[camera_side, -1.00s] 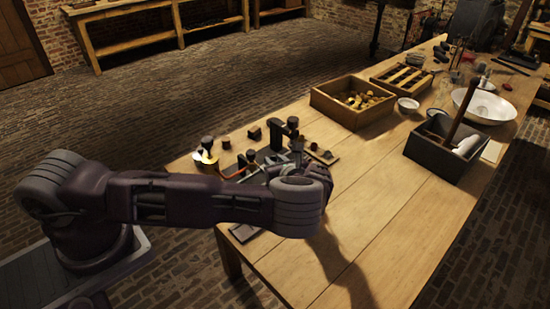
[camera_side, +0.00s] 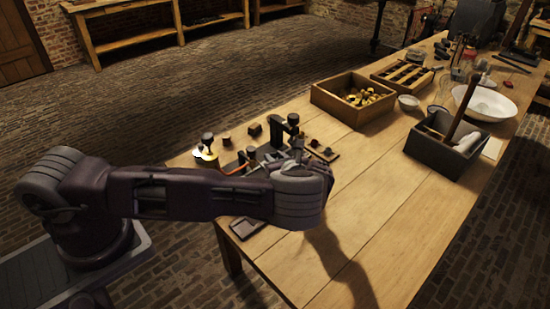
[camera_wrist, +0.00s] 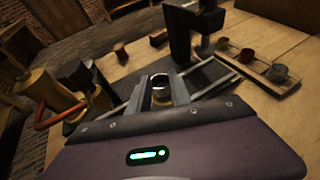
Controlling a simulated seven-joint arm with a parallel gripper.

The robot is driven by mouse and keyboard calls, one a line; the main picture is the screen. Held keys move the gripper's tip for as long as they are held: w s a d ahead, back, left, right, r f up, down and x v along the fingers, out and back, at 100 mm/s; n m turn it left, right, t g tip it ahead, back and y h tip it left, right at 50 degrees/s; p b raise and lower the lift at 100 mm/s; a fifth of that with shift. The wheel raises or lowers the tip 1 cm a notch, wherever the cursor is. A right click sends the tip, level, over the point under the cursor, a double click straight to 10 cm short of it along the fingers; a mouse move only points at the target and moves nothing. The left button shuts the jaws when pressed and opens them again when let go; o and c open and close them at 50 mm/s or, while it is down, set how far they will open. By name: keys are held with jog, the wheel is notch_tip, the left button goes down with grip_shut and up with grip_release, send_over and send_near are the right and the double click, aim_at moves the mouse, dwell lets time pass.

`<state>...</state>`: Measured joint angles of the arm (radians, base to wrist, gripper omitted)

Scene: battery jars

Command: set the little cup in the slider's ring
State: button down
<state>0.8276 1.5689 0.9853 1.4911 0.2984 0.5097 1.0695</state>
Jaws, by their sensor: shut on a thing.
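In the wrist view my gripper (camera_wrist: 162,92) is shut on the little cup (camera_wrist: 160,82). The cup is small, with a dark round mouth and a brassy side, and sits upright between the fingers. A dark apparatus with an upright post (camera_wrist: 180,36) and a short overhanging arm stands just beyond it; the post also shows in the side view (camera_side: 278,132). The cup appears above the apparatus's dark base, but I cannot tell the height gap. I cannot make out the slider's ring clearly. In the side view my wrist hides the fingers and cup.
A wooden strip (camera_wrist: 262,72) at right holds three small cups. A brass piece (camera_wrist: 42,92) and a curved copper-red rod (camera_wrist: 58,113) stand at left. Small dark blocks (camera_wrist: 158,38) lie behind. A wooden box of brass parts (camera_side: 325,101) stands farther back. The table's front right is clear.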

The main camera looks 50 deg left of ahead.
dwell(0.4)
jog(key=shift+r, duration=0.7)
jog(key=shift+f, duration=0.8)
dwell(0.5)
jog(key=shift+r, duration=0.15)
jog(key=shift+r, duration=0.65)
jog(key=shift+f, duration=0.75)
dwell(0.5)
